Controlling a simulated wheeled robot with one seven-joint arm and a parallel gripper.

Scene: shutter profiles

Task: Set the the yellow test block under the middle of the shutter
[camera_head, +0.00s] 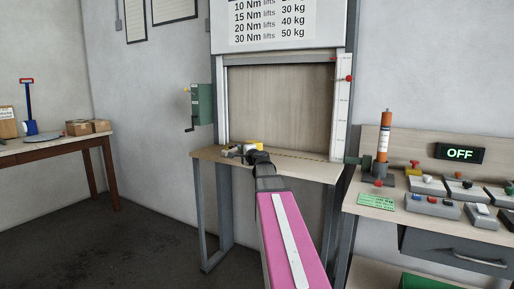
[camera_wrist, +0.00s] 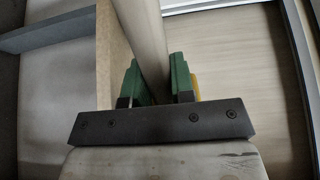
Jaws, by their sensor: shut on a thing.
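The yellow test block (camera_head: 255,146) shows on the small table (camera_head: 306,170) below the shutter opening, left of its middle, partly behind my wrist. A bit of yellow (camera_wrist: 197,88) also shows just right of the right finger in the wrist view. My gripper (camera_head: 238,152) is low over the left part of the table. In the wrist view its green-padded fingers (camera_wrist: 156,85) are shut on a long pale bar (camera_wrist: 143,35). I cannot tell what this bar belongs to. The shutter (camera_head: 278,50) is raised above the opening.
A white scale with red markers (camera_head: 342,110) stands right of the opening. A green crank box (camera_head: 201,104) is on the left. A bench (camera_head: 400,207) with an orange cylinder (camera_head: 384,135) and several control boxes stands close on the right. The table's right half is clear.

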